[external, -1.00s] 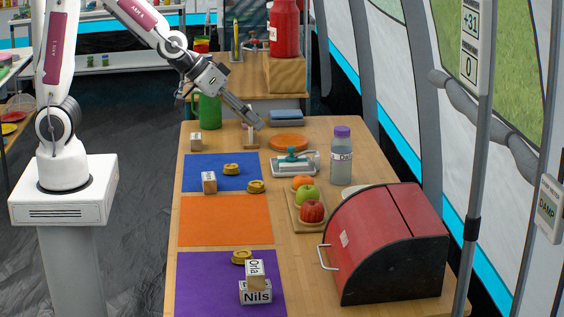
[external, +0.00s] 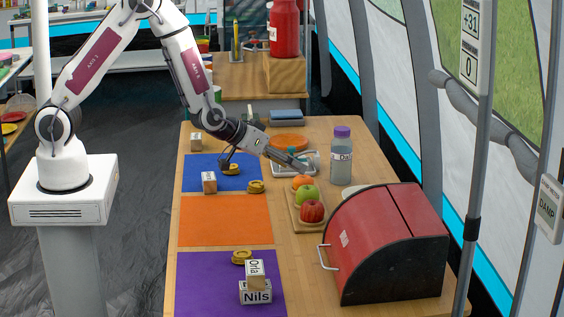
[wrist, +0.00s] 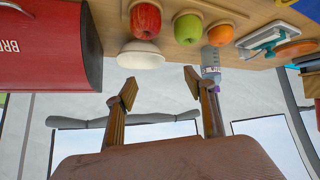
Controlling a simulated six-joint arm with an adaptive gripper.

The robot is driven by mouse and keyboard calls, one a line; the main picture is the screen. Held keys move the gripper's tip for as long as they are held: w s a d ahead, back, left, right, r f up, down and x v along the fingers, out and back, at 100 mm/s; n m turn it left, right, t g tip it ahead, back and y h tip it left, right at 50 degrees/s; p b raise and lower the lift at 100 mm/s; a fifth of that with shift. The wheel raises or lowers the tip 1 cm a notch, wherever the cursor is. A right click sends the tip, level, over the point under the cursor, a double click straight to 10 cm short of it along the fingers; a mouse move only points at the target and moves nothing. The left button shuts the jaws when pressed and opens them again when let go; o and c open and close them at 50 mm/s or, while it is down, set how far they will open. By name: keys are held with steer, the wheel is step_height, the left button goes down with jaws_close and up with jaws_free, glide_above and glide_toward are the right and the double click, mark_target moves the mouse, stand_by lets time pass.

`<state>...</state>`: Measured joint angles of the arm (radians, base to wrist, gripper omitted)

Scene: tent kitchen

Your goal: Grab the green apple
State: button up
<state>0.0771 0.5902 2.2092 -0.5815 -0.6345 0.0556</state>
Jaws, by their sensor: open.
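The green apple (external: 308,195) sits on a small wooden board (external: 294,214), between an orange (external: 302,182) and a red apple (external: 313,211). In the wrist view the green apple (wrist: 188,28) shows at the top, with the red apple (wrist: 146,20) to its left and the orange (wrist: 220,35) to its right. My gripper (external: 304,165) is above the table, just behind the orange in the external view. In the wrist view its two fingers (wrist: 160,84) are spread apart with nothing between them. The green apple is beyond the fingertips, not touching them.
A red bread bin (external: 385,240) stands right of the board. A bottle with a purple cap (external: 341,160) and a white bowl (wrist: 140,55) are close to the fruit. The orange mat (external: 225,221) is clear.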

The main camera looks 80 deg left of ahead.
mark_target(300, 193)
steer(key=a+f+y, duration=0.1)
steer(key=f, duration=0.1)
steer(key=a+f+y, duration=0.1)
steer(key=a+f, duration=0.1)
steer(key=f, duration=0.1)
steer(key=a+f, duration=0.1)
steer(key=f, duration=0.2)
steer(key=shift+s+a+n+y, duration=0.1)
steer(key=shift+a+n+y, duration=0.05)
steer(key=shift+n+y, duration=0.25)
steer(key=shift+s+a+f, duration=0.2)
steer(key=shift+a+f, duration=0.2)
steer(key=shift+f, duration=0.2)
steer(key=shift+x, duration=1.35)
steer(key=shift+a, duration=0.1)
steer(key=shift+x, duration=2.5)
steer(key=shift+w, duration=0.1)
